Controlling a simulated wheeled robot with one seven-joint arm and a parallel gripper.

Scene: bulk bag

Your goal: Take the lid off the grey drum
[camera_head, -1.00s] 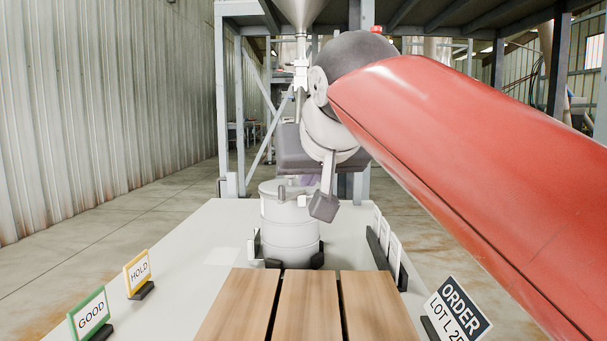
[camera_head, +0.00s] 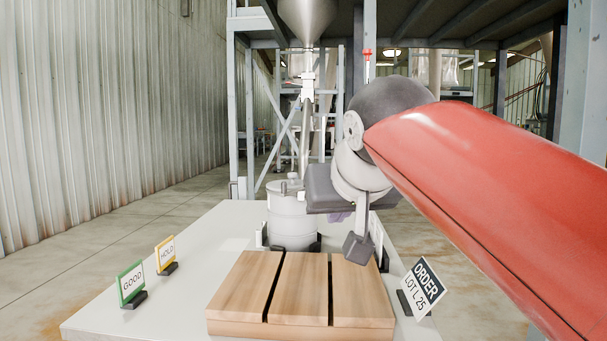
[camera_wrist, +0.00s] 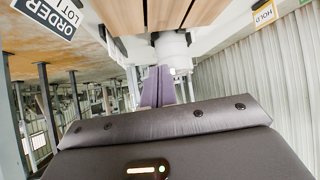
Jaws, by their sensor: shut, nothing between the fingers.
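The grey drum (camera_head: 290,228) stands at the far end of the pale table, held between dark brackets. Its lid (camera_head: 275,187) lies on top, with a small upright piece on it; the lid's right part is partly hidden by my gripper's body. My gripper (camera_head: 340,217) is right of the drum and nearer the camera; its purple fingers are mostly hidden there. In the wrist view the purple fingers of my gripper (camera_wrist: 157,88) are together and empty, with the drum (camera_wrist: 174,52) beyond them, apart from them.
A slatted wooden platform (camera_head: 300,325) fills the table's near middle. HOLD (camera_head: 166,254) and GOOD (camera_head: 131,282) signs stand left, an ORDER sign (camera_head: 424,284) right. A steel funnel (camera_head: 307,20) and spout hang above the drum.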

